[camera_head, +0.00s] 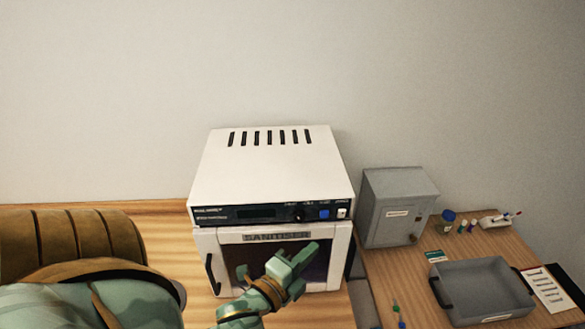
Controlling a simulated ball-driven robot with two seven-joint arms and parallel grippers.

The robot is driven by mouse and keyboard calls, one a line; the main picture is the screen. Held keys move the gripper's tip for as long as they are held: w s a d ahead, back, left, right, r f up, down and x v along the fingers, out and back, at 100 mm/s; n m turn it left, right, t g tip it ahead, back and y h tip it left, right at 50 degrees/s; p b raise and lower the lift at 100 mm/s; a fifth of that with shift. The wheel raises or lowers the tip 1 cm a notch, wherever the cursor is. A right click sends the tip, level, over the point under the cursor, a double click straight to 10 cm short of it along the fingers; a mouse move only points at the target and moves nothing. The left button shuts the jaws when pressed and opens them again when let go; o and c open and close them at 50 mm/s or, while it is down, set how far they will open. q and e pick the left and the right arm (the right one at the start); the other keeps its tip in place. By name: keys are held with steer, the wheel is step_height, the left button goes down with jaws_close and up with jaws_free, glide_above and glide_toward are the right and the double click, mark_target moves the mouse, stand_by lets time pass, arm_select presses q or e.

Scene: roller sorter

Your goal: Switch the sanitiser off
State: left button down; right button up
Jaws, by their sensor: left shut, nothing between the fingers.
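The sanitiser (270,170) is a white box on the wooden counter, with slots in its top. Its dark control strip (250,214) holds a small display, a dark knob (298,216), a blue button (323,214) and a white switch (342,213) at the right end. I cannot tell the switch's position. The door (205,240) below, labelled SANITISER, looks shut, with a dark handle at its left. My left gripper (312,252) is shut and empty, in front of the door's window and below the buttons in the picture. My right gripper is not in view.
To the right, a grey metal box (396,208) stands on a lower wooden surface. Near it are small bottles (448,216), a grey tray (480,290) with black handles and a sheet of paper (548,286). My left arm covers the lower left.

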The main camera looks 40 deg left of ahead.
arm_select(q)
steer(key=s, duration=0.3)
steer(key=s+b, duration=0.1)
steer(key=s, duration=0.1)
steer(key=shift+s+d, duration=0.2)
steer(key=shift+d, duration=0.05)
stand_by(0.3)
